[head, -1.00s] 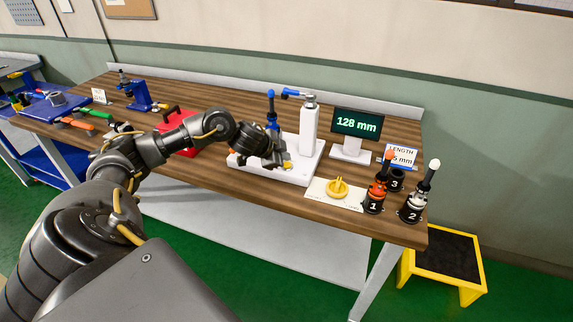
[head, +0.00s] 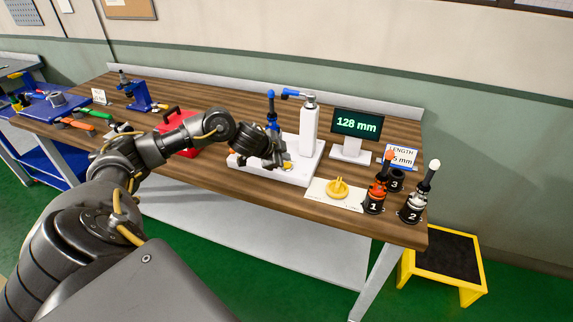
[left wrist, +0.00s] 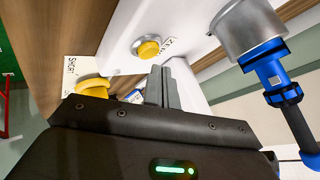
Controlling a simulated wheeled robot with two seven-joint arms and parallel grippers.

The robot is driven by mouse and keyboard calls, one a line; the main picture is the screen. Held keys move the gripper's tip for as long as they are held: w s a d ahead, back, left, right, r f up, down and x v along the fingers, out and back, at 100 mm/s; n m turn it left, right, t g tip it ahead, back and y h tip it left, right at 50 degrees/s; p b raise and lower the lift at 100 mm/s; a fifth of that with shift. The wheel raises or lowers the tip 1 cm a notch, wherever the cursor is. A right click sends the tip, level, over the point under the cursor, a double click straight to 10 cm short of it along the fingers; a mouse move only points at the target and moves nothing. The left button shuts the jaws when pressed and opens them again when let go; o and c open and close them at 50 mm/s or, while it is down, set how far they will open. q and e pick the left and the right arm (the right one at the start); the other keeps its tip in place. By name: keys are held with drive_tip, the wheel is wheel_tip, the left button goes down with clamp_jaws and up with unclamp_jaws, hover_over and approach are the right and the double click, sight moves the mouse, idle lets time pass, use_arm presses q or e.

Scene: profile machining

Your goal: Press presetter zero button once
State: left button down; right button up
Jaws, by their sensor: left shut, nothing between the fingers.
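The white presetter (head: 309,133) stands on the bench with a blue arm at its top. Its display (head: 357,123) reads 128 mm. The yellow zero button (left wrist: 148,47) sits in a round metal collar beside the label ZERO in the left wrist view. In the head view the button (head: 288,165) shows beside my left gripper (head: 280,161). My left gripper is shut and empty. In the left wrist view its fingertips (left wrist: 163,76) appear close to the button, apart from it in the picture. Contact is not visible. My right gripper is not in view.
A blue tool holder (left wrist: 275,80) with a metal collar is close beside the gripper. A yellow knob (head: 337,187) lies on a white card to the right. Numbered tools (head: 377,193) stand at the bench's right end. A red box (head: 174,122) is behind my left arm.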

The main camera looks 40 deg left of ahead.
use_arm(q)
drive_tip(key=shift+f, duration=0.2)
idle(0.5)
drive_tip(key=shift+f, duration=0.25)
drive_tip(key=shift+f+b, duration=0.3)
drive_tip(key=shift+f, duration=0.25)
idle(0.8)
drive_tip(key=shift+r, duration=0.15)
drive_tip(key=shift+r+p, duration=0.8)
drive_tip(key=shift+p, duration=0.3)
wheel_tip(320, 180, up, 5)
drive_tip(key=p, duration=0.5)
